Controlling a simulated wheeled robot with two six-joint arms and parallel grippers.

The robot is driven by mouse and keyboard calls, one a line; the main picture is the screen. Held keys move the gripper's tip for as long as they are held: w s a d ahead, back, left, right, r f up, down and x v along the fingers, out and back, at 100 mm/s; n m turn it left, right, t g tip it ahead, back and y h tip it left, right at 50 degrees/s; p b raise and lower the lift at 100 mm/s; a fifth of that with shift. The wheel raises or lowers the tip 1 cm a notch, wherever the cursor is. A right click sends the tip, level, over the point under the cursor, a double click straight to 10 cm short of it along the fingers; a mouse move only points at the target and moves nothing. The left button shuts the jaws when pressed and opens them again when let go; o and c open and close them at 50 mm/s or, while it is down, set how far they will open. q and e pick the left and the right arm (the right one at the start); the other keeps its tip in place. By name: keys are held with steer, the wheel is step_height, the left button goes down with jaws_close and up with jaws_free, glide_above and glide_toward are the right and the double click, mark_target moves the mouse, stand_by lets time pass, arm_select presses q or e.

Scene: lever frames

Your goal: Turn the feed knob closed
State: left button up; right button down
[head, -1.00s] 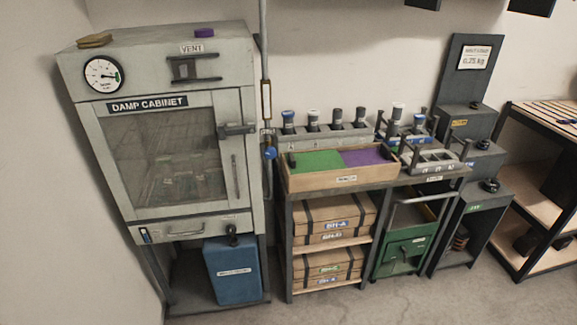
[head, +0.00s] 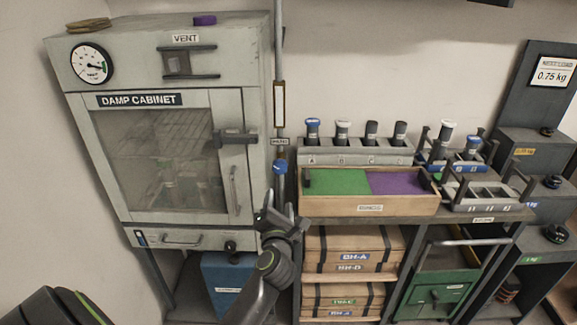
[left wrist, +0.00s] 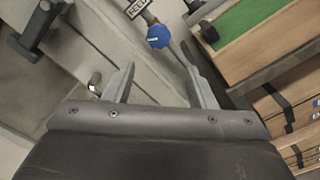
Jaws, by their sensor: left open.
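The feed knob is a round blue knob (head: 281,167) on the vertical pipe just right of the damp cabinet. It also shows in the left wrist view as a blue scalloped knob (left wrist: 158,36), with a small label beside it that is partly cut off. My left gripper (head: 282,212) is below the knob in the head view, in front of the cabinet's right edge. In the left wrist view its two fingers (left wrist: 160,72) are apart and empty, and the knob lies beyond the gap between the tips. My right gripper is not in view.
The damp cabinet (head: 235,100) stands left of the pipe, its door handle (head: 236,138) sticking out. On the right, a wooden tray (head: 370,207) with green and purple sections sits on a shelf above boxes (head: 352,250). The pipe stands in the narrow gap between.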

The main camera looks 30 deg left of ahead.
mark_target(280, 169)
arm_select(q)
steer(key=x, duration=1.5)
steer(key=shift+a+b, duration=0.25)
steer(key=shift+b, duration=0.05)
steer(key=shift+x, duration=0.75)
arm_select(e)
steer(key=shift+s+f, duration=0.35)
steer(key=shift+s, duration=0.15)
arm_select(q)
steer(key=c, duration=0.7)
